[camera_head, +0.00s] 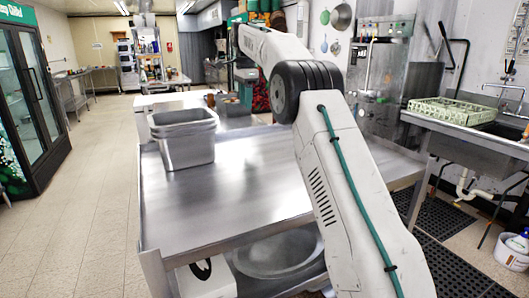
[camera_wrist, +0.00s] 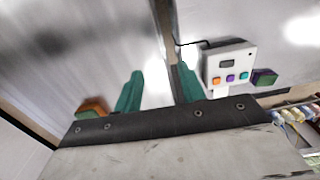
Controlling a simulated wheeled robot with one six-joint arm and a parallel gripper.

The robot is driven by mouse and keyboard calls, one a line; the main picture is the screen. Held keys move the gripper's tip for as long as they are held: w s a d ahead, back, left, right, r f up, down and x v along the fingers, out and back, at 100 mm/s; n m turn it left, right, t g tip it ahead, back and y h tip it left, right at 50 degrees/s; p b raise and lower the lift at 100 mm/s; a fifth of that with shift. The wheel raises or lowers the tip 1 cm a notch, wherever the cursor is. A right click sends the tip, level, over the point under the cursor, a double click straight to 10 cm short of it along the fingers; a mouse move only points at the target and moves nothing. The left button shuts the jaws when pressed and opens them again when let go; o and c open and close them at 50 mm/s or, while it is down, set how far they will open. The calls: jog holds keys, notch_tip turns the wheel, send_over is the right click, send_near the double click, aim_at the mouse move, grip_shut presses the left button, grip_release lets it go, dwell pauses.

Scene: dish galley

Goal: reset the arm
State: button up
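My arm (camera_head: 345,175) rises from the lower right of the head view, bends at a dark joint and reaches away to the upper left, over the far side of the steel table (camera_head: 225,215). My gripper is not clearly visible there. In the wrist view my gripper (camera_wrist: 158,92) shows two teal fingers standing apart, with nothing between them. Behind the fingers is a blurred, shiny metal surface. A pale box (camera_wrist: 230,66) with a small dark display and coloured buttons is to the right of the fingers.
Stacked grey metal bins (camera_head: 185,140) stand on the table's left side. A sink counter with a pale green dish rack (camera_head: 452,111) is at the right. A glass-door cooler (camera_head: 28,100) stands at the left. Tiled floor (camera_head: 100,200) is open between cooler and table.

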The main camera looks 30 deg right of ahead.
jog(key=s+a+r+n, duration=0.2)
jog(key=s+a+n, duration=0.1)
jog(key=s, duration=0.5)
jog(key=s+a+r+n, duration=0.2)
jog(key=s+a+n, duration=0.15)
jog(key=s, duration=0.45)
jog(key=s+a+r+n, duration=0.2)
jog(key=s+a+n, duration=0.15)
jog(key=s, duration=0.45)
jog(key=s+a+f+n, duration=0.1)
jog(key=s+f+n, duration=0.2)
jog(key=s+f, duration=0.3)
jog(key=s+a+f+n, duration=0.2)
jog(key=s+f, duration=0.4)
jog(key=s, duration=0.8)
jog(key=s+a+f+n+t, duration=0.1)
jog(key=s+f+n, duration=0.3)
jog(key=s, duration=0.6)
jog(key=shift+s+a+f, duration=0.2)
jog(key=shift+a+f, duration=0.35)
jog(key=shift+f, duration=0.35)
